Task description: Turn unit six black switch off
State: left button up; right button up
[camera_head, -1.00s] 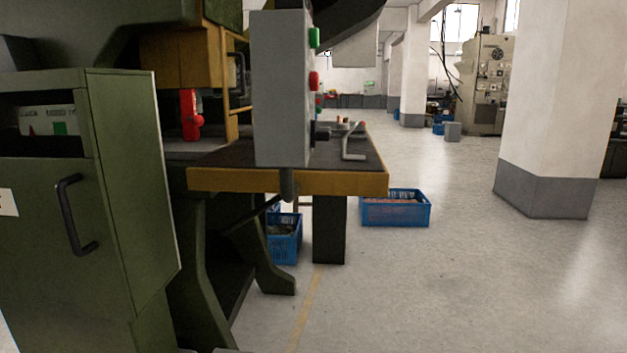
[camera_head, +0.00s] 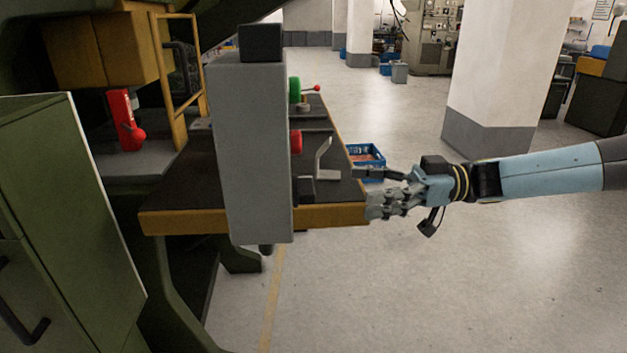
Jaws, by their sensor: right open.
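A tall grey control box (camera_head: 250,150) stands in front of the machine table, left of centre. Its right side carries a green button (camera_head: 294,90), a red button (camera_head: 296,141) and, lowest, a black switch (camera_head: 304,190). The switch is seen from the side, so its setting cannot be told. My right gripper (camera_head: 366,190) comes in from the right. It is open and empty, with its fingers pointing left toward the black switch, and a gap shows between them and it. No unit number is readable. My left gripper is not in view.
The dark table with a yellow edge (camera_head: 190,222) lies behind the box. A metal crank (camera_head: 324,160) lies on it near the switch. A green cabinet (camera_head: 75,200) stands at the left. A blue crate (camera_head: 368,156) is on the floor. The floor at right is clear.

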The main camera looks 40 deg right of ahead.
aim_at(303, 190)
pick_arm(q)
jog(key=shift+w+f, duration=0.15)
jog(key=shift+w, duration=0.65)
pick_arm(e)
jog(key=x, duration=0.9)
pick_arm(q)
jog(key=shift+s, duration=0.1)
pick_arm(e)
jog(key=shift+c, duration=1)
jog(key=c, duration=1)
